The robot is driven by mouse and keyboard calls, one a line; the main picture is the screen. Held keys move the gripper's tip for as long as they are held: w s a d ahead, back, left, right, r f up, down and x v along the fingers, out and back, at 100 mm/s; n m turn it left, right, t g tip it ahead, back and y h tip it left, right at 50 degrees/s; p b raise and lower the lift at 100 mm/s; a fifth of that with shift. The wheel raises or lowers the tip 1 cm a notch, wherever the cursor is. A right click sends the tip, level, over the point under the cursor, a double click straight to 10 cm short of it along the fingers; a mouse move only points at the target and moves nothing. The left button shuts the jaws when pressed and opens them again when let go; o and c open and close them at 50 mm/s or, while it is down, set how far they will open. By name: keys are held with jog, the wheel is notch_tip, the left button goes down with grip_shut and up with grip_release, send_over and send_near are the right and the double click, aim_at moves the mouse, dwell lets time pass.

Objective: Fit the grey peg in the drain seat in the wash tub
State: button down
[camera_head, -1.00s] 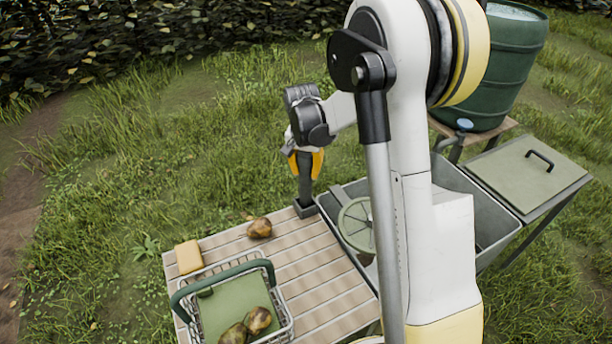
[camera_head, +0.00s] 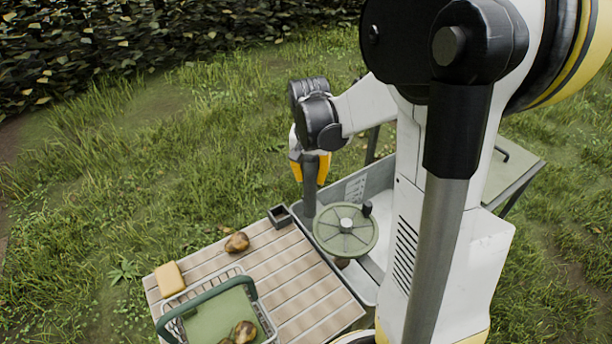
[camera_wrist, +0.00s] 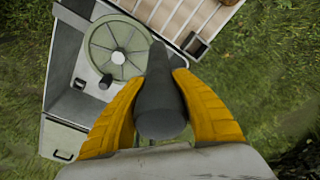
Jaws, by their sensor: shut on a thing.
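My gripper (camera_head: 310,162) is shut on the grey peg (camera_head: 309,190), its yellow fingers on either side of it. The peg hangs roughly upright by the near-left wall of the wash tub (camera_head: 383,172); I cannot tell its height over the tub. In the wrist view the gripper (camera_wrist: 160,88) holds the peg (camera_wrist: 158,100), which points toward the tub's edge beside the green spoked wheel (camera_wrist: 118,62). The wheel also shows in the head view (camera_head: 335,238). I cannot make out the drain seat; the wheel, peg and my arm cover parts of the tub.
An empty dark square holder (camera_head: 280,215) sits at the slatted table's (camera_head: 300,290) corner. The table bears a brown pear (camera_head: 237,242), a yellow block (camera_head: 169,278) and a wire basket (camera_head: 265,318) with pears. A brown thing (camera_head: 342,262) shows below the wheel. Grass lies beyond.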

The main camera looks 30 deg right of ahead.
aim_at(311, 156)
jog(key=shift+r+p, duration=2)
jog(key=shift+r, duration=1.05)
jog(key=shift+f, duration=0.1)
